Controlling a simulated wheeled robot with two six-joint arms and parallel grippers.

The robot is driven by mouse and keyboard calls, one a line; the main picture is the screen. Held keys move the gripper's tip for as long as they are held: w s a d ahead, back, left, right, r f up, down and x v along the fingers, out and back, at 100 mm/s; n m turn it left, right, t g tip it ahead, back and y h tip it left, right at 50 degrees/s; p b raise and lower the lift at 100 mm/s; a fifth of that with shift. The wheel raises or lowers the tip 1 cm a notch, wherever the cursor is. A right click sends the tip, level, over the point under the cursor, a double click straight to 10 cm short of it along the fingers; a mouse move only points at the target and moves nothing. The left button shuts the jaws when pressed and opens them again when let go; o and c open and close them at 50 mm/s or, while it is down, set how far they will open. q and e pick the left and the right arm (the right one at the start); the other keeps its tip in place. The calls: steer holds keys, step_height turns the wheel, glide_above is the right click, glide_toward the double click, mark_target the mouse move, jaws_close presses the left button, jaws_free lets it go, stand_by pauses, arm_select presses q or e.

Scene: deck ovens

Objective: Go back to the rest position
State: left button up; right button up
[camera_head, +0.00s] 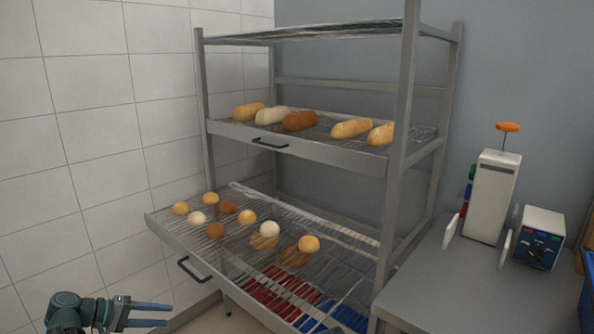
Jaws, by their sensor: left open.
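My left gripper (152,315) is at the bottom left of the head view. Its two blue fingers point right and stand apart, with nothing between them. It is in front of and below the pulled-out lower rack shelf (177,240), apart from it. My right gripper is not in view.
A metal rack (397,180) holds several rolls on the pulled-out lower shelf and several loaves (299,121) on the shelf above. A black handle (194,270) juts from the lower shelf. A grey counter (440,285) with two devices stands right. Tiled wall is left.

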arm_select(q)
steer(key=s+d+m+g+y+p, duration=0.2)
steer(key=d+m+g+p, duration=0.15)
steer(key=d, duration=1.15)
steer(key=s+d+r+m+g+y+p, duration=0.2)
steer(key=s+d+m+y+p, duration=0.2)
steer(key=d, duration=0.5)
steer(key=s+d+r+m+g+y+p, duration=0.1)
steer(key=s+d+m+y+p, duration=0.3)
steer(key=s+d, duration=0.4)
steer(key=shift+s+d+r+g+y+p, duration=0.4)
steer(key=shift+d+y+p, duration=0.3)
steer(key=shift+p, duration=0.55)
